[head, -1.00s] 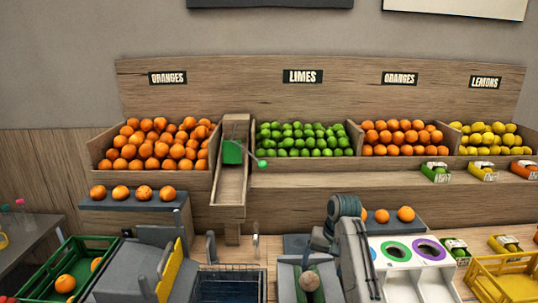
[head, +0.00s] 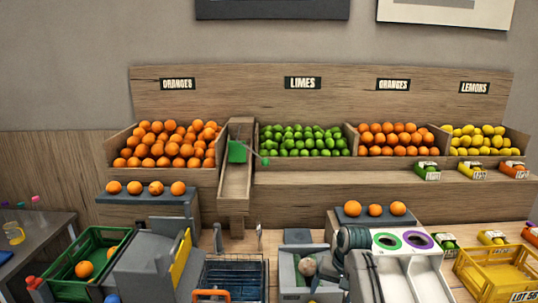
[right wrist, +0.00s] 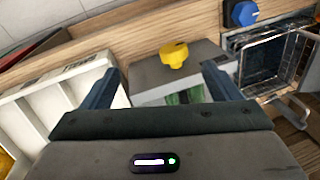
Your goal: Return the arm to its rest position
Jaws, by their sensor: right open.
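My right gripper (right wrist: 162,84) is open in the right wrist view, with nothing between its two dark fingers. Beyond the fingers is a grey box (right wrist: 150,75) with a yellow knob (right wrist: 174,54) on top and something green in its front opening. The right fingertips are hard to make out there. My left gripper does not show in either view.
A wire basket (head: 232,270) stands left of the grey bin. A green crate (head: 68,262) with oranges is at the left; a yellow crate (head: 490,275) is at the right. A white unit (head: 425,265) with green and purple rings stands close to my right arm. Fruit bins line the back.

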